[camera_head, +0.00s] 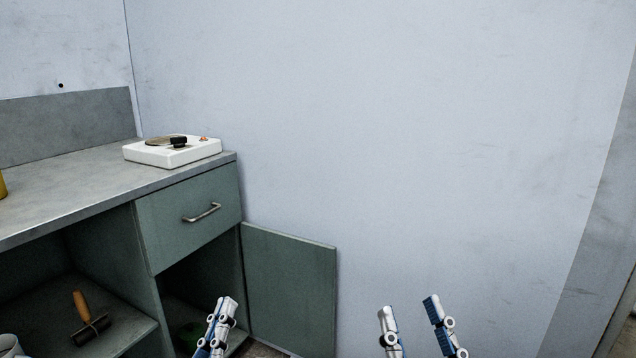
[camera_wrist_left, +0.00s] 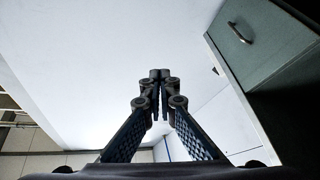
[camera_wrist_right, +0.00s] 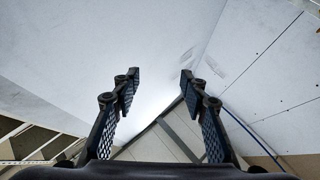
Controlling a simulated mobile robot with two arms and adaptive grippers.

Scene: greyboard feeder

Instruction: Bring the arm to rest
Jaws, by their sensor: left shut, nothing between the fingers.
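A grey-green cabinet (camera_head: 147,236) with a closed drawer (camera_head: 188,228) stands at left. Its lower door (camera_head: 290,285) hangs open. A white device (camera_head: 172,152) sits on the counter (camera_head: 70,192). A wooden-handled roller (camera_head: 82,306) lies on a shelf. The pale wall right of the cabinet is bare.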

